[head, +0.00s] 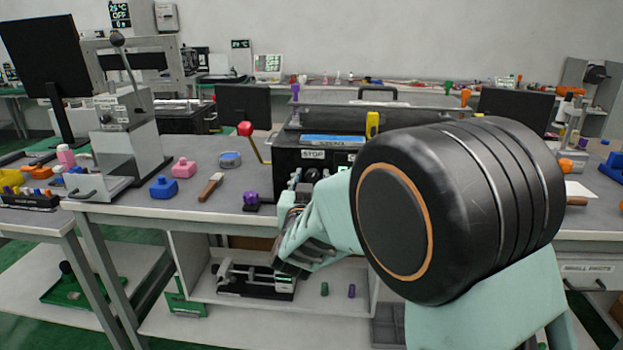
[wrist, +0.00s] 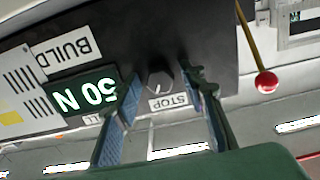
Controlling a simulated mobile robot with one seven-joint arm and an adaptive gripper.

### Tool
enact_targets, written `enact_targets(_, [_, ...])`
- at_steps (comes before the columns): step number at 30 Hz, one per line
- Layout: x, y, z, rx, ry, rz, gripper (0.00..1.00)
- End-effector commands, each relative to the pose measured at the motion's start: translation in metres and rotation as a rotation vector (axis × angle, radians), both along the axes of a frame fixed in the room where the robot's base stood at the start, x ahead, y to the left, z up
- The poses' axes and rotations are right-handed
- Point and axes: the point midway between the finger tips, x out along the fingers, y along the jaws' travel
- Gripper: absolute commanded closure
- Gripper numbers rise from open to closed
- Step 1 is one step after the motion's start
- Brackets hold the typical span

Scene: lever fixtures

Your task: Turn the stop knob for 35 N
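The dark stop knob (wrist: 160,80) is on the black machine front, beside the white STOP label (wrist: 168,102) in the wrist view. My gripper (wrist: 161,88) is open, with one blue-padded finger on each side of the knob. Contact with the knob cannot be told. The display (wrist: 82,97) beside it reads 50 N and appears upside down in the wrist view. In the head view the black machine (head: 287,165) stands on the bench with its STOP label (head: 313,154) showing. My arm hides its right part and most of the display there.
A red-ball lever (head: 245,129) stands just left of the machine; its ball also shows in the wrist view (wrist: 266,82). A purple knob fixture (head: 251,201), a brown-handled tool (head: 211,187) and pink and blue blocks lie on the bench to the left. A shelf is below.

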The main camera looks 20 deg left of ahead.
Motion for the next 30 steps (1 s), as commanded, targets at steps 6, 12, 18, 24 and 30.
enact_targets(6, [0.000,0.000,0.000,0.001,-0.001,0.000,0.61])
enact_targets(12, [-0.014,-0.002,0.001,0.001,0.000,0.001,0.61])
enact_targets(18, [-0.050,-0.012,0.001,0.001,0.000,0.002,0.61])
enact_targets(24, [-0.089,-0.021,0.001,0.000,0.000,0.002,0.61])
enact_targets(30, [-0.112,-0.027,0.001,0.000,-0.001,0.001,0.61])
